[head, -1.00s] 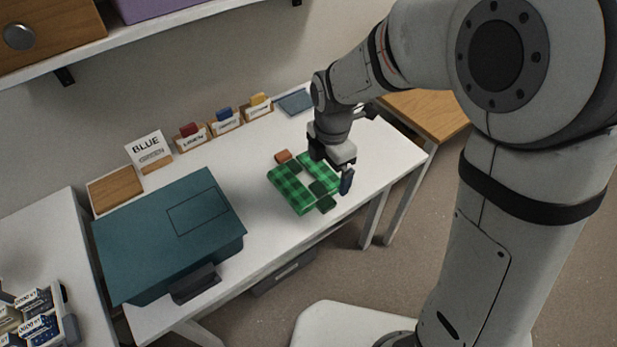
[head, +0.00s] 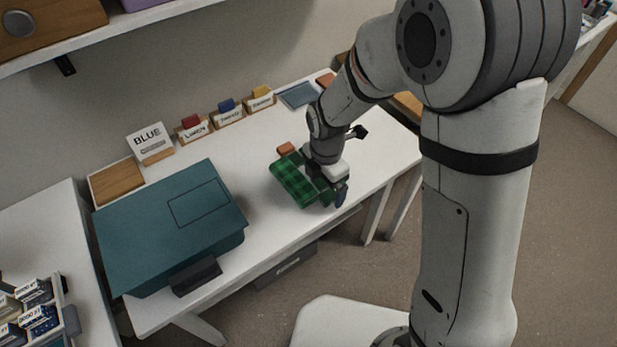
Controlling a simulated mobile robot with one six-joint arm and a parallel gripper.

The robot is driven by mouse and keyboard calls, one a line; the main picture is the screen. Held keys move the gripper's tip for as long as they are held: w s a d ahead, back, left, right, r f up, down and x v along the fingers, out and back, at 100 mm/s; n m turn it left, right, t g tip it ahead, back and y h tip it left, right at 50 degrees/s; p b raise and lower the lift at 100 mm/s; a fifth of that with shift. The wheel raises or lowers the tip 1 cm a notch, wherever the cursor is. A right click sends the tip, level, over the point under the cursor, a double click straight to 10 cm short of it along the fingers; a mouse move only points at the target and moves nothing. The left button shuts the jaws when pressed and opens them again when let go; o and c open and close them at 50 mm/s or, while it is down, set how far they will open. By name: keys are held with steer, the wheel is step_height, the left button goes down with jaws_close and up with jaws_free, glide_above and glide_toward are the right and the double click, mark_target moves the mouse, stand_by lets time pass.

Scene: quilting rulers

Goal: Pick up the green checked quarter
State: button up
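The green checked quarter (head: 293,181) lies on the white table, left of my gripper. It is a bright green piece with a dark check. My gripper (head: 333,193) is low over the table at the right side of the green cloth. The gripper and wrist cover the right part of the green area, so I cannot tell whether the fingers touch cloth or how far apart they are. A darker green bit shows beside the fingers.
A small orange-brown block (head: 286,149) sits just behind the cloth. A teal box (head: 165,235) stands to the left on the white table (head: 262,225). Labelled card holders (head: 228,115) and a BLUE sign (head: 148,142) line the back. A blue-grey flat piece (head: 298,95) lies at the far right.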

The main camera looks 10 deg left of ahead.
steer(key=c, duration=1.1)
